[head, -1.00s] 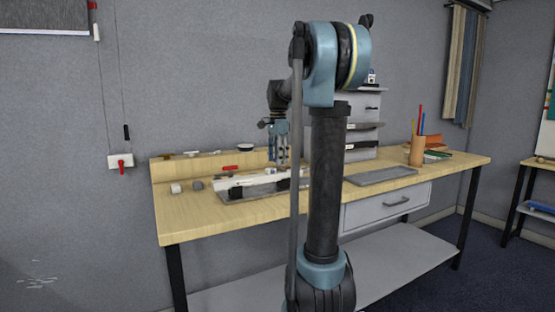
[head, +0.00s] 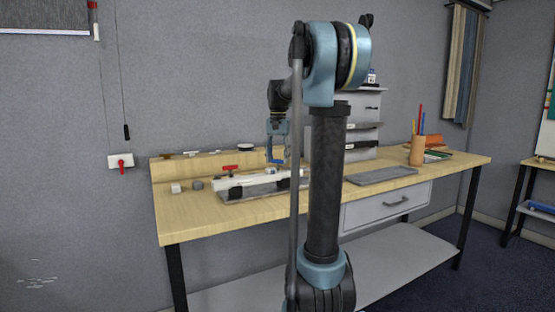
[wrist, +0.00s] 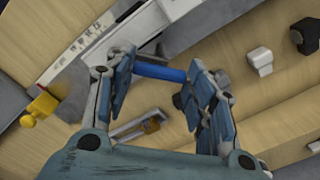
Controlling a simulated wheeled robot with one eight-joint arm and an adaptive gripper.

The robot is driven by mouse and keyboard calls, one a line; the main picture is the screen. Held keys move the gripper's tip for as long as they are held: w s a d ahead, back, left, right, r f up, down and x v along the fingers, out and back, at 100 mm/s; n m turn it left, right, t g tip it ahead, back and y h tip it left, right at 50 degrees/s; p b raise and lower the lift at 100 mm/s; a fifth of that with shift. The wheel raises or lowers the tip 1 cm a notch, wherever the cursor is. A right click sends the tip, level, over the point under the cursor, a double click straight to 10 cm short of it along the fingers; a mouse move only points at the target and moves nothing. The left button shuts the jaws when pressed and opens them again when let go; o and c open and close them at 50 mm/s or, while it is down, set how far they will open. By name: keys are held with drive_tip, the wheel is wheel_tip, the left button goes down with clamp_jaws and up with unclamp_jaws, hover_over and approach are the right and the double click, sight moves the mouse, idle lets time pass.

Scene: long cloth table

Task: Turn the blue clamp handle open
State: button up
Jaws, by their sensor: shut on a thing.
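The blue clamp handle (wrist: 163,73) is a short blue bar in the wrist view. It lies crosswise between the two fingers of my gripper (wrist: 160,70), and the jaws are shut on it. The finger pads hide its ends. In the head view my gripper (head: 277,150) points down over the back of a long white fixture (head: 243,181) on the bench. The handle is too small there to tell apart from the blue fingers with certainty.
A red handle (head: 230,167) stands on the fixture's left part. A white block (head: 176,188) and a grey block (head: 197,185) lie to its left. A yellow knob (wrist: 40,106) shows in the wrist view. A grey tray (head: 381,175) and a pencil cup (head: 416,152) are right.

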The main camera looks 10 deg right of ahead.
drive_tip(key=n, duration=0.4)
drive_tip(key=shift+w+n, duration=0.1)
drive_tip(key=shift+n, duration=2.7)
drive_tip(key=o, duration=1.1)
drive_tip(key=shift+c, duration=0.2)
wheel_tip(320, 180, up, 12)
drive_tip(key=shift+f, duration=0.1)
